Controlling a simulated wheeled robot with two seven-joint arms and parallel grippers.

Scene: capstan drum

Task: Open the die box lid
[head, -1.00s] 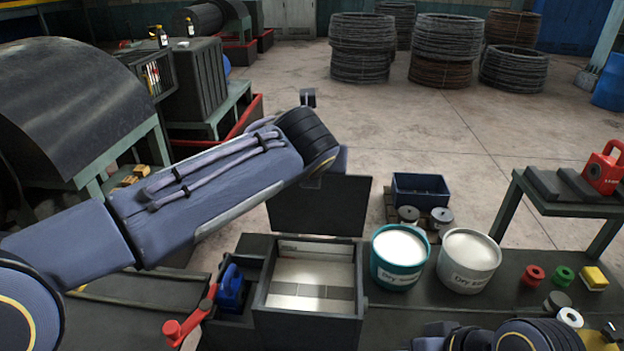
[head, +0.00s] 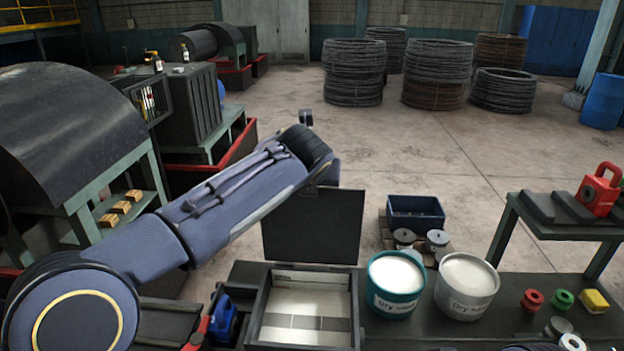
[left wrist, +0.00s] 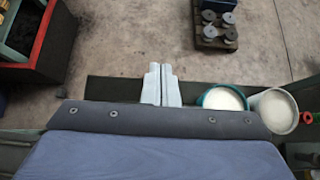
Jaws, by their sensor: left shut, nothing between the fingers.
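The die box (head: 257,305) is a dark open-topped box on the bench, with a pale, lit interior. Its dark lid (head: 313,228) stands upright at the box's back edge, so the box is open. My left arm reaches in from the left, with its wrist end at the lid's upper edge. My left gripper's fingers are hidden in the head view. In the left wrist view my left gripper (left wrist: 162,86) shows its pale fingers together, shut and empty. Whether it touches the lid cannot be told. My right gripper is not in view.
A teal-rimmed tub (head: 396,283) and a white tub (head: 466,286) stand right of the box. A blue part (head: 223,318) sits at its left. Red and green spools and a yellow block lie further right.

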